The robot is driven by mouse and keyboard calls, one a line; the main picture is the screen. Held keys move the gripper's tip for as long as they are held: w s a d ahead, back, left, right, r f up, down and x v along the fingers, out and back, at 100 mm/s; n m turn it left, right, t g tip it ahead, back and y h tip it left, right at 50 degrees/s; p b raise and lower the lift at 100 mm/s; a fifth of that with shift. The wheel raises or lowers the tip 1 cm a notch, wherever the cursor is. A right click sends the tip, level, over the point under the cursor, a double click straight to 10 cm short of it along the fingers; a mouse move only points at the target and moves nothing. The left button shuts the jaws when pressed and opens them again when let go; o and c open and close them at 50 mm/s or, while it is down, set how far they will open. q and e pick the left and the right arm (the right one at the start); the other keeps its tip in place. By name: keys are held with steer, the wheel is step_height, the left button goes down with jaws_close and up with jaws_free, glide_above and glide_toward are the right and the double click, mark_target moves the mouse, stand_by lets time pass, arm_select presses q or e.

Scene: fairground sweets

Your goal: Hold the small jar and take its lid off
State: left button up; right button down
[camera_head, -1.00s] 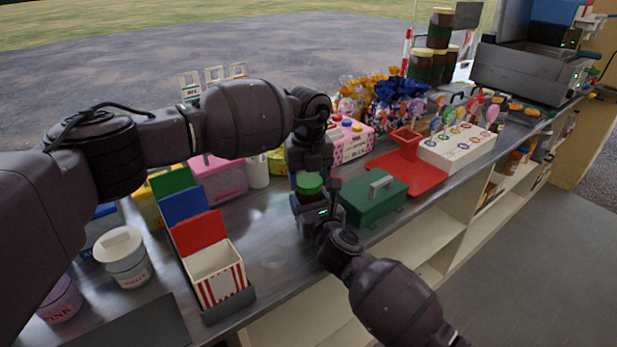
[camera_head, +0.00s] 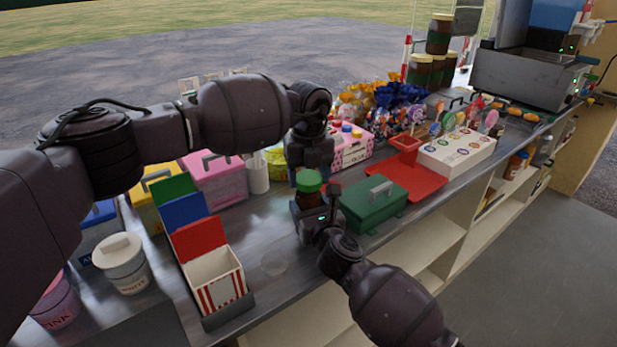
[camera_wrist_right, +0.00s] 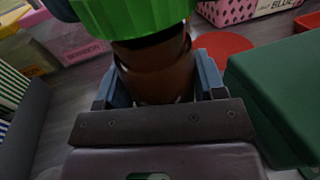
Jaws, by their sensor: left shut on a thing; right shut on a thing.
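The small jar (camera_head: 306,201) is brown with a green lid (camera_head: 308,181) and stands upright at the middle of the counter. My right gripper (camera_head: 312,210) is shut on the jar's body from the front. In the right wrist view its blue fingers (camera_wrist_right: 157,85) flank the brown jar (camera_wrist_right: 160,75). The ribbed green lid (camera_wrist_right: 130,15) is above the jar there, with a dark band beneath it; I cannot tell whether they still touch. My left gripper (camera_head: 308,168) is shut on the lid from above; its fingertips are mostly hidden.
A dark green box (camera_head: 360,212) stands close right of the jar, with a red tray (camera_head: 415,183) behind it. A striped carton (camera_head: 218,283) and coloured boxes are to the left.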

mark_target(308, 177)
arm_select(q)
steer(key=shift+r, duration=0.1)
steer(key=shift+r, duration=1.9)
arm_select(e)
steer(key=shift+c, duration=0.7)
jaws_free()
